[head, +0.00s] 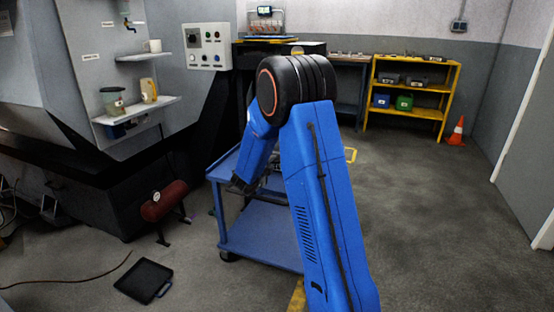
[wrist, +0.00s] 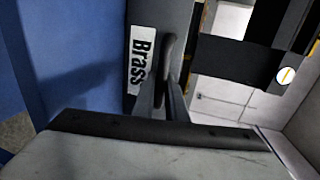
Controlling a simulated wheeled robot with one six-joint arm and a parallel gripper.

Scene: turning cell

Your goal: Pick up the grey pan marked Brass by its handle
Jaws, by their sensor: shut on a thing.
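The grey pan (wrist: 160,14) shows in the wrist view with a white label reading Brass (wrist: 141,60) on its wall. A dark looped handle (wrist: 168,47) stands out beside the label. My gripper (wrist: 165,82) is shut on this handle, its two fingers on either side of it. In the head view my gripper (head: 243,184) is at the blue cart's left side, partly dark and blurred. The pan cannot be made out in the head view, where my arm covers much of the cart.
A blue cart (head: 262,228) stands under my arm. A black tray (head: 144,281) lies on the floor at left, near a red cylinder (head: 164,200). Yellow shelves (head: 409,111) with bins and an orange cone (head: 456,132) stand at the back. The floor at right is clear.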

